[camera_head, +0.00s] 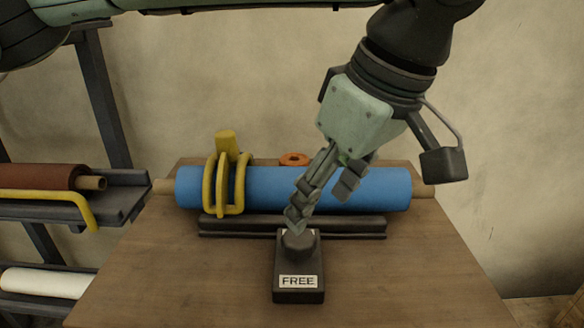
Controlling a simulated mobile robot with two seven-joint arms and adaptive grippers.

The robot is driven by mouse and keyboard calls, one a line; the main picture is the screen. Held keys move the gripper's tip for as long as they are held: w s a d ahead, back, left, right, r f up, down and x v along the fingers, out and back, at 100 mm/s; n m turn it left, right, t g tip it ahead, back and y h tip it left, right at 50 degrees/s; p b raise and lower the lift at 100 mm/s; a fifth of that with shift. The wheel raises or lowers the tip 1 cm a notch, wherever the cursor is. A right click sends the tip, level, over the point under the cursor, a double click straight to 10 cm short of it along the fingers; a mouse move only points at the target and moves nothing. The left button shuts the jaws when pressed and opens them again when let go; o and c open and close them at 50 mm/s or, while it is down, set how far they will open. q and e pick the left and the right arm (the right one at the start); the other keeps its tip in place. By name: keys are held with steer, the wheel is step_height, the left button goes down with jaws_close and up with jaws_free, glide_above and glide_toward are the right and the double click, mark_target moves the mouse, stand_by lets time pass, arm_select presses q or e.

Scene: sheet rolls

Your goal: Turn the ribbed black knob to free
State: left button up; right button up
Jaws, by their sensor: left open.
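The black knob (298,240) sits on top of a dark block (298,296) near the middle of the table. The block's front carries a white label (298,281) reading FREE. Ribs and any pointer mark on the knob are too small to tell. My left gripper (320,208) hangs tilted above the knob, open and empty. One fingertip overlaps the knob's top in the picture; I cannot tell whether it touches. The other finger is higher, to the right, in front of the blue roll. My right gripper is not in view.
A blue roll (385,188) lies across dark rails (350,227) just behind the block, with a yellow clamp (222,190) around it. An orange ring (294,158) shows behind. A rack at left holds a brown roll (38,177) and white roll (45,283). The wooden table (410,285) is clear in front.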

mark_target(300, 237)
arm_select(q)
steer(key=x, duration=0.8)
steer(key=shift+w+a, duration=0.15)
steer(key=shift+a, duration=0.1)
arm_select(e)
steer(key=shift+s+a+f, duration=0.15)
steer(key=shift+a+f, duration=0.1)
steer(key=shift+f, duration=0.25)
arm_select(q)
steer(key=c, duration=1.2)
steer(key=shift+o, duration=0.2)
